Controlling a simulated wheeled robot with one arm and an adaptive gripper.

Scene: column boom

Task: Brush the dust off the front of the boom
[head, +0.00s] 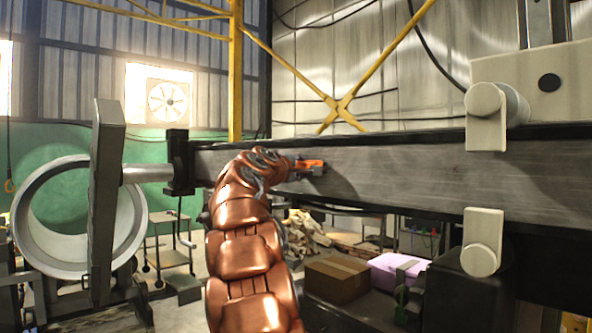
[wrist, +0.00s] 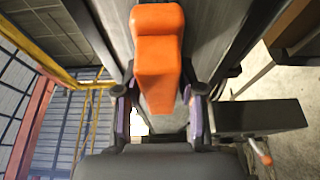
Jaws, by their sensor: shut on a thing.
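The boom (head: 420,174) is a long grey horizontal beam across the right of the head view. Its front face has pale streaks, perhaps dust. My gripper (head: 290,166) is at the boom's front, towards its left end. It is shut on an orange tool (head: 312,164), seemingly the brush, which also shows between the fingers in the wrist view (wrist: 158,55). The tool's bristles are hidden, so I cannot tell whether they touch the face. In the wrist view the boom (wrist: 205,40) runs behind the tool.
A large grey pipe ring (head: 30,230) and upright plate (head: 103,200) stand left. Pale rollers (head: 483,100) (head: 481,258) on brackets stick out at the boom's right. A cardboard box (head: 337,278) and a pink case (head: 398,268) lie below the boom.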

